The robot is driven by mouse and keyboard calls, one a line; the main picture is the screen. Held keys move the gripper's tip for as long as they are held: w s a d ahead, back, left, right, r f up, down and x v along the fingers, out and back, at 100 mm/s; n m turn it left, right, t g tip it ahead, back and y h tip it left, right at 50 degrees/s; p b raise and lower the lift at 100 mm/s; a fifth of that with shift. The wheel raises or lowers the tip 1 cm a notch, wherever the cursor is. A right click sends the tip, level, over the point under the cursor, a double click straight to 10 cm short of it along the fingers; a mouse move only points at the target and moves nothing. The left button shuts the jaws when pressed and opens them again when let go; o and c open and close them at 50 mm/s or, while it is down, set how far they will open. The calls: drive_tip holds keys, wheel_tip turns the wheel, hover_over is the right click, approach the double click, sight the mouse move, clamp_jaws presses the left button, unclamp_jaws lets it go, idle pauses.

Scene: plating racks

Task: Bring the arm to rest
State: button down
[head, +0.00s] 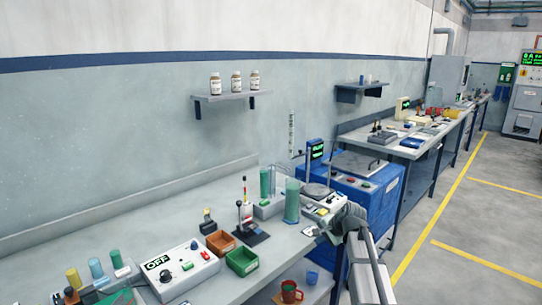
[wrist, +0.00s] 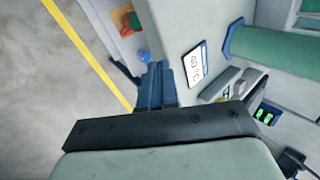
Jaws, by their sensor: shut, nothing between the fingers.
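My gripper (head: 326,234) is at the right end of the near bench, by its front edge, at the end of my arm that comes up from the lower right. In the wrist view its two dark blue fingers (wrist: 157,82) are together with nothing between them. They lie over the bench edge, with a white labelled card (wrist: 194,65) on the bench just to their right. The card also shows in the head view (head: 311,231), just left of the gripper.
A green-filled cylinder (head: 292,203) and a small instrument (head: 322,206) stand close behind the gripper. Further left are a green bin (head: 242,262), an orange bin (head: 220,243) and an OFF control box (head: 180,270). A blue cup (head: 312,277) and red mug (head: 290,292) sit below. The floor at right is clear.

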drive_tip(key=s+f+n+g+h, duration=0.1)
drive_tip(key=s+f+g, duration=0.1)
drive_tip(key=s+f, duration=0.75)
drive_tip(key=s+a+f+n+g, duration=0.15)
drive_tip(key=s+f, duration=0.45)
drive_tip(key=f, duration=0.7)
drive_tip(key=s+f+n+g+h, duration=0.1)
drive_tip(key=s+f+n+g, duration=0.15)
drive_tip(key=s+f, duration=0.7)
drive_tip(key=s+f+n+g, duration=0.2)
drive_tip(key=s+f, duration=0.3)
drive_tip(key=s, duration=0.5)
drive_tip(key=s+f+n+g+h, duration=0.1)
drive_tip(key=s+f, duration=0.4)
drive_tip(key=s, duration=0.6)
drive_tip(key=s+f+n+g+h, duration=0.1)
drive_tip(key=s+f, duration=0.4)
drive_tip(key=s, duration=0.6)
drive_tip(key=d+n+g, duration=0.1)
drive_tip(key=g, duration=0.1)
drive_tip(key=shift+f+n+g, duration=0.3)
drive_tip(key=shift+f, duration=0.1)
